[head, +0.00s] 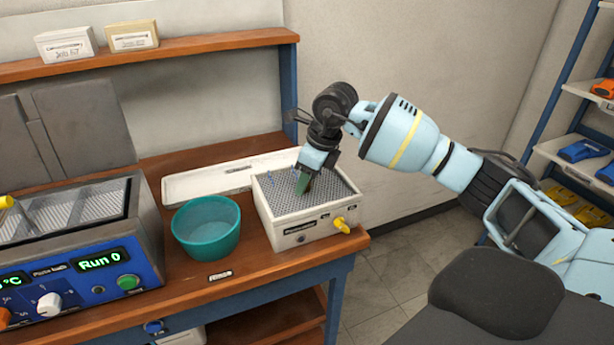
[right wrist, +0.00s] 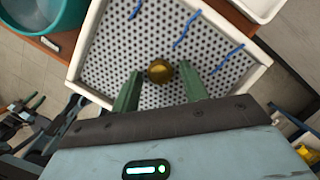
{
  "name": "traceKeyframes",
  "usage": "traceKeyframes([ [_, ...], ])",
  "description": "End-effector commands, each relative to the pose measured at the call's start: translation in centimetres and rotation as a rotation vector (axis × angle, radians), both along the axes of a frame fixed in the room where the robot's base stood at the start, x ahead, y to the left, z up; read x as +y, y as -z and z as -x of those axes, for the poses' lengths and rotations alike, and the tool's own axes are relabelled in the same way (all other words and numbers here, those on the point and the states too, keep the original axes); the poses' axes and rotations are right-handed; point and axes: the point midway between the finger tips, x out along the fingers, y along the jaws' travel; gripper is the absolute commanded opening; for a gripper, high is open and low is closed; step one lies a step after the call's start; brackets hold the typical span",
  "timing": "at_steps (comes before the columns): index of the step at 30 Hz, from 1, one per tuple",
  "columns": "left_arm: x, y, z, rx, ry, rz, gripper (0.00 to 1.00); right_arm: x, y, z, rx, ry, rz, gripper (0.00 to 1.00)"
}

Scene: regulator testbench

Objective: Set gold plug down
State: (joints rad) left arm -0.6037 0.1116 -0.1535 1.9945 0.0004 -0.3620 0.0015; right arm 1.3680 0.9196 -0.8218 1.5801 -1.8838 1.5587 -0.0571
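The gold plug (right wrist: 160,71) shows in the right wrist view as a round golden piece over the perforated top of the white box (right wrist: 265,72). It sits between the two green fingers of my right gripper (right wrist: 160,84), with a small gap visible on each side, so the gripper looks open around it. In the head view my right gripper (head: 304,182) points down at the perforated top of the white box (head: 285,236), and its fingers hide the plug there. The plug appears to rest on the perforated surface.
Blue strips (right wrist: 187,27) lie on the perforated top. A teal bowl (head: 206,229) stands left of the white box, and a white tray (head: 215,181) lies behind it. A bath unit (head: 80,270) reading "Run 0" stands at the left. A yellow valve (head: 341,224) sticks out of the box front.

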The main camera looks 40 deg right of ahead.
Motion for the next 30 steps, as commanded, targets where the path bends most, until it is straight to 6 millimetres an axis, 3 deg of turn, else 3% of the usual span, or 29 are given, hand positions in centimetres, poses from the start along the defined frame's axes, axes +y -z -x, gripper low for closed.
traceKeyframes([
  [9, 0.0, -0.1, -0.1, -0.003, 0.001, 0.0, 0.36, 0.0, -0.1, 0.0, -0.001, 0.0, -0.001, 0.49],
  [14, 0.0, -0.2, -0.2, -0.005, 0.0, 0.0, 0.36, -0.1, -1.3, 0.2, -0.003, 0.0, -0.001, 0.49],
  [30, 0.0, -0.4, -0.3, -0.007, 0.0, -0.001, 0.36, -1.6, -10.5, 2.6, -0.003, 0.001, -0.001, 0.49],
])
